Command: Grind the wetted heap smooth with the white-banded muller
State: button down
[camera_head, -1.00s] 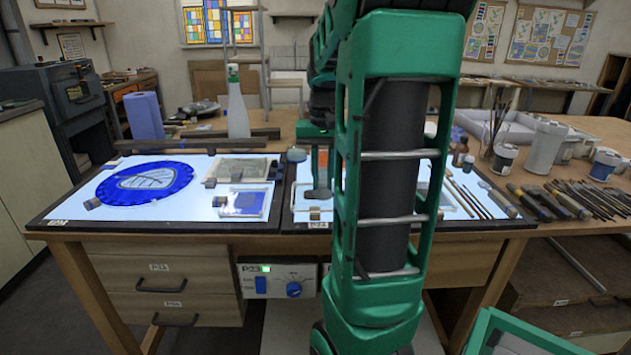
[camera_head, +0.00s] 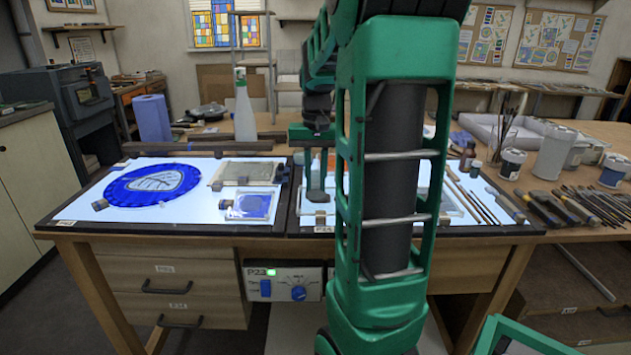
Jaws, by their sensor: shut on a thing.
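My gripper (camera_head: 314,158) hangs over the right light panel (camera_head: 304,222), partly covered by my own green arm. It is shut on a small greyish muller (camera_head: 316,184), which stands low over the panel. The gap between its base and the surface is too small to judge, and I cannot make out a white band. The wetted heap cannot be made out; my arm hides much of the right panel.
The left light panel (camera_head: 85,208) holds a blue round piece with a pale leaf (camera_head: 157,182) and a small framed blue pane (camera_head: 250,207). Brushes (camera_head: 475,203), tools (camera_head: 560,207) and white pots (camera_head: 553,153) crowd the right. A spray bottle (camera_head: 244,112) stands behind.

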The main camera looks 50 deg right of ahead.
jog(key=shift+a+f, duration=0.1)
jog(key=shift+a, duration=0.8)
jog(key=shift+s, duration=0.9)
jog(key=shift+s+d, duration=0.7)
jog(key=shift+d, duration=0.8)
jog(key=shift+r, duration=2.55)
send_over(327, 199)
jog(key=shift+f, duration=2.05)
